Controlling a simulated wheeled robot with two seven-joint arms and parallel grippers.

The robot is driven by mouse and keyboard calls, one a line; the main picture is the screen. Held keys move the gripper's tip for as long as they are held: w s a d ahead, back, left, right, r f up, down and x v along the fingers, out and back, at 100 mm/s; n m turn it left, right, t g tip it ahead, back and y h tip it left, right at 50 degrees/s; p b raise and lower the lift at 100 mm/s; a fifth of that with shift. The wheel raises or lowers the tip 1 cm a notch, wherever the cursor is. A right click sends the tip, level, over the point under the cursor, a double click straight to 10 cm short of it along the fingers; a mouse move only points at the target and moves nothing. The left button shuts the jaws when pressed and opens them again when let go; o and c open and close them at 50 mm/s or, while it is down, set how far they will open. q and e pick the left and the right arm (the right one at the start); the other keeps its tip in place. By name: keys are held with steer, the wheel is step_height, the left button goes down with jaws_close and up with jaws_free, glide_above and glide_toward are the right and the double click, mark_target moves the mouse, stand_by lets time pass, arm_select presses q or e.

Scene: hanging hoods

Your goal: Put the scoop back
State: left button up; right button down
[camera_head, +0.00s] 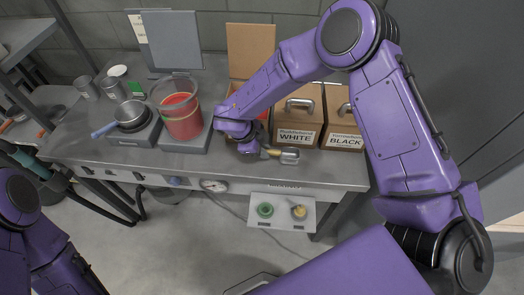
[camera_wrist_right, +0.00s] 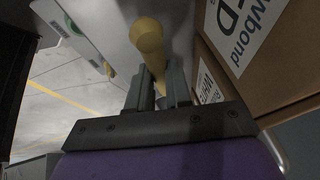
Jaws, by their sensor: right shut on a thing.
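My right gripper (camera_head: 256,149) is shut on the scoop's yellow handle near the front edge of the bench. In the right wrist view, the yellow handle (camera_wrist_right: 149,42) stands out from between the fingers of my right gripper (camera_wrist_right: 159,88). The scoop's metal end is mostly hidden there. My left arm shows at the lower left of the head view, but its gripper is out of view.
The box labelled BLACK (camera_head: 344,136) stands right of the WHITE box. Both have metal pieces on top. A clear container with red contents (camera_head: 182,115) and a pan (camera_head: 131,114) stand to the left. A small panel (camera_head: 283,212) hangs below the bench's front edge.

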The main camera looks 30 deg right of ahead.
steer(key=shift+s+f, duration=0.15)
steer(key=shift+f, duration=1)
steer(key=shift+a+f, duration=0.1)
steer(key=shift+f, duration=0.05)
steer(key=c, duration=1)
jaws_free()
steer(key=shift+c, duration=0.2)
steer(key=b+v, duration=0.2)
steer(key=v, duration=1)
steer(key=shift+b, duration=0.35)
